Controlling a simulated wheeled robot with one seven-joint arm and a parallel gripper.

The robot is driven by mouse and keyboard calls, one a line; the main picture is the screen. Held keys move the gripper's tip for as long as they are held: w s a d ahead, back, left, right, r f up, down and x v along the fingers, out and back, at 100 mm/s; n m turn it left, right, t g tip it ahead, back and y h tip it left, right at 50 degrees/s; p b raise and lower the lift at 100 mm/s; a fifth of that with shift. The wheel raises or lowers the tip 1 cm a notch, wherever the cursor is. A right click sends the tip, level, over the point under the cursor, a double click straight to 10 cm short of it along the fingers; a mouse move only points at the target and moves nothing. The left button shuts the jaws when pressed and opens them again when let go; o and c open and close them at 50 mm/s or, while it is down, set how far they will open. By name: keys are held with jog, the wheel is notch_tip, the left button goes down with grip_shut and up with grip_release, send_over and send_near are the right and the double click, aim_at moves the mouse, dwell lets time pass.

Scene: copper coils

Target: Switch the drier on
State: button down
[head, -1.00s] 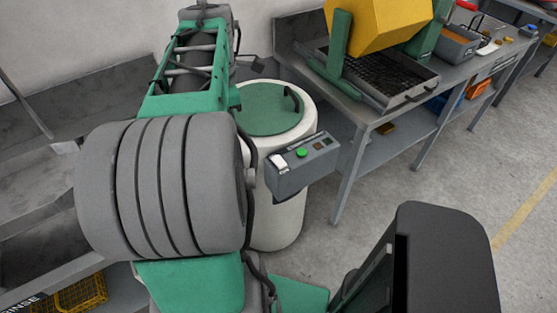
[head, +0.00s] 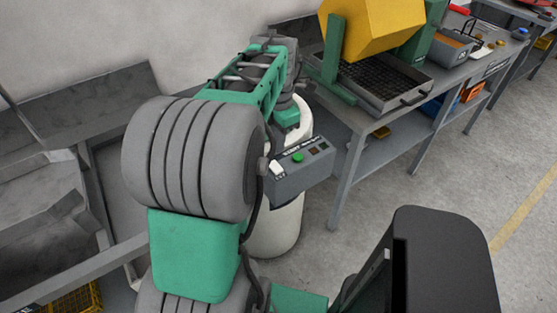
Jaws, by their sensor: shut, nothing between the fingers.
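The drier is a white drum (head: 278,232) standing on the floor, mostly behind my arm. Its green lid is covered by the arm now. A grey control box (head: 302,176) is on its front side, with a green button (head: 298,157), a white switch-like part (head: 277,169) at the left and small dark parts at the right. My arm reaches over the drier, and its far wrist end is behind and above the control box. My gripper's fingers cannot be made out; they are hidden beyond the arm.
A grey bench (head: 352,112) at right holds a yellow tumbler (head: 370,27) over a black grate tray, and a grey bin (head: 452,46). Grey sinks (head: 40,215) stand at left. Open floor (head: 400,190) lies right of the drier.

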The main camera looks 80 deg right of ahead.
aim_at(275, 167)
notch_tip(275, 167, down, 8)
jog(key=shift+r+p, duration=0.25)
jog(key=shift+p, duration=0.05)
jog(key=shift+s+a+f, duration=0.1)
jog(key=shift+a+f, duration=0.1)
jog(key=shift+f, duration=0.3)
jog(key=shift+w+d+r, duration=0.1)
jog(key=shift+w+d, duration=0.35)
jog(key=shift+w, duration=0.15)
